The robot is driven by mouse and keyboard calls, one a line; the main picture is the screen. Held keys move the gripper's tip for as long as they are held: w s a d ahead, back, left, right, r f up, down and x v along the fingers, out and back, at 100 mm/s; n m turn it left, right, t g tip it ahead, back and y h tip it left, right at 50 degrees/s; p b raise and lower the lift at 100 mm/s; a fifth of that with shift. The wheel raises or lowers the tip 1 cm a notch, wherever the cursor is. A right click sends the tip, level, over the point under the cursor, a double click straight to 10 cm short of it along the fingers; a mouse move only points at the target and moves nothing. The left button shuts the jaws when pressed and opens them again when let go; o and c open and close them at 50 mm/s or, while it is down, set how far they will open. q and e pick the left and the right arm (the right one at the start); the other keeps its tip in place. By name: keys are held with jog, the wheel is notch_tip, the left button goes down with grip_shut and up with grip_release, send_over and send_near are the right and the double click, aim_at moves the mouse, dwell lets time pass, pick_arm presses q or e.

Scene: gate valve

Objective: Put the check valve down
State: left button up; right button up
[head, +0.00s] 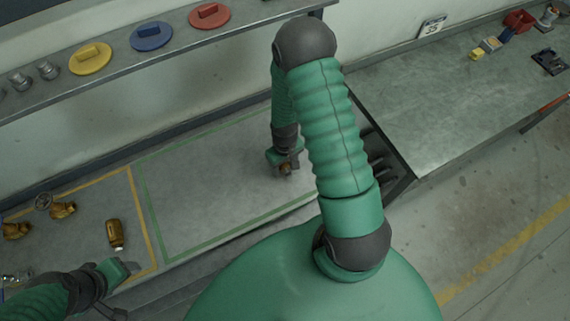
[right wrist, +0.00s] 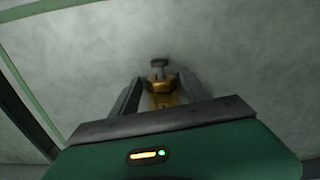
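My right gripper (head: 287,168) is over the green-outlined area of the bench. In the right wrist view, its two fingers (right wrist: 160,92) stand on either side of a brass valve with a grey end, which I take as the check valve (right wrist: 160,84). They look shut on it. In the head view only a small brass bit of it shows at the fingers. I cannot tell whether it touches the bench. My left gripper (head: 117,272) is at the lower left, near the yellow-outlined area; its fingers do not show clearly.
A brass cylinder-shaped fitting (head: 115,233) and other brass valves (head: 62,210) sit in the yellow-outlined area. The green-outlined area (head: 200,195) is otherwise clear. A shelf above holds yellow (head: 90,58), blue (head: 151,36) and red (head: 209,15) discs. Another bench (head: 450,90) stands right.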

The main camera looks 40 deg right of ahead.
jog(key=shift+o, duration=0.8)
jog(key=shift+s+r, duration=0.1)
jog(key=shift+a, duration=0.1)
jog(key=shift+r, duration=0.25)
notch_tip(320, 180, up, 11)
jog(key=b, duration=0.2)
jog(key=s+a+r+n+t, duration=0.1)
jog(key=a+r, duration=0.3)
jog(key=a, duration=0.3)
jog(key=s+a+r+n+t, duration=0.1)
jog(key=a+r+t, duration=0.1)
jog(key=a+r, duration=0.35)
notch_tip(320, 180, down, 11)
jog(key=a+b, duration=0.1)
jog(key=b, duration=0.7)
jog(key=shift+b, duration=0.35)
